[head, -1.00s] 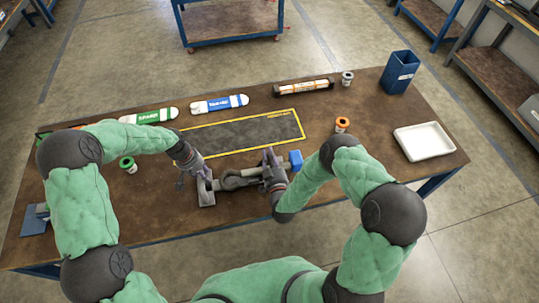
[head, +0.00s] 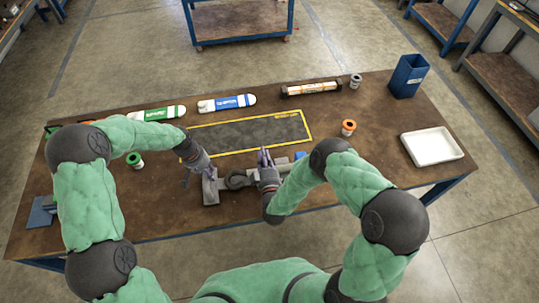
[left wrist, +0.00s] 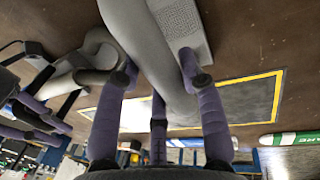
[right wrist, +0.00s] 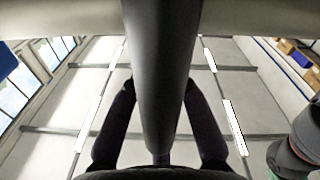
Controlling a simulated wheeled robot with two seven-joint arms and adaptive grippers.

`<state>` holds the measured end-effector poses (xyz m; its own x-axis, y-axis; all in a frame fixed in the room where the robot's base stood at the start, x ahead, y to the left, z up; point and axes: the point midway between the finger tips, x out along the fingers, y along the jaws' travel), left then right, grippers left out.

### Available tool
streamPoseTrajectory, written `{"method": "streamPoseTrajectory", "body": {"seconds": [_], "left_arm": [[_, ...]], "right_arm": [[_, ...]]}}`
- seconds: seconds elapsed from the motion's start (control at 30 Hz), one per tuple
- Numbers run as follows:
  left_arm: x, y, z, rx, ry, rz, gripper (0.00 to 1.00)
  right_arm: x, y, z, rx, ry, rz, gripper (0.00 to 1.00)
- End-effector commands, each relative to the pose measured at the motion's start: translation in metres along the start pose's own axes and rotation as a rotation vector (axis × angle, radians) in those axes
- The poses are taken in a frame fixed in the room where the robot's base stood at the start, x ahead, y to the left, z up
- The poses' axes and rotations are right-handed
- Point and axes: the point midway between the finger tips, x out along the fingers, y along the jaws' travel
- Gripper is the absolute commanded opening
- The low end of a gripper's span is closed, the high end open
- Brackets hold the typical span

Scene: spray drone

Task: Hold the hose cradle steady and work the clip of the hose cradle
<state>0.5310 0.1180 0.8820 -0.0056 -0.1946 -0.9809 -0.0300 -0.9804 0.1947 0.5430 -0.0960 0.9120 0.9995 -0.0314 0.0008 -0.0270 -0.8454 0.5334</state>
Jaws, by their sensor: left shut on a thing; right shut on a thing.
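The grey hose cradle (head: 211,190) stands near the front edge of the table, with a grey curved piece beside its left post. My left gripper (head: 205,168) is shut on the cradle's left part; in the left wrist view its fingers (left wrist: 160,88) lie on both sides of a thick grey bar. My right gripper (head: 266,160) is at the cradle's right part. In the right wrist view its fingers (right wrist: 160,95) close on a dark grey bar, which appears to be the clip (right wrist: 162,45). My right arm and gripper hide much of the clip in the head view.
A blue block (head: 299,155) shows behind my right arm. A yellow-bordered dark mat (head: 250,132) lies behind the cradle. Green (head: 160,113) and blue (head: 228,103) labelled bottles lie farther back. A white tray (head: 432,147) and blue bin (head: 407,76) stand to the right.

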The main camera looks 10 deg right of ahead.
Motion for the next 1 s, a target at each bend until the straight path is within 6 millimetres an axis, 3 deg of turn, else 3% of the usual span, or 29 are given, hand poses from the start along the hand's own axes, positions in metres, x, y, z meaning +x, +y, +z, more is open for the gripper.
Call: {"method": "streamPoseTrajectory", "body": {"seconds": [0.5, 1.0], "left_arm": [[0.002, 0.001, 0.002, 0.001, -0.005, 0.001, 0.0], [0.002, 0.001, 0.002, 0.003, -0.005, 0.001, 0.0]], "right_arm": [[-0.001, -0.037, -0.013, -0.442, 0.003, -0.005, 0.0], [-0.001, -0.053, -0.012, -0.498, 0.001, -0.009, 0.0]]}}
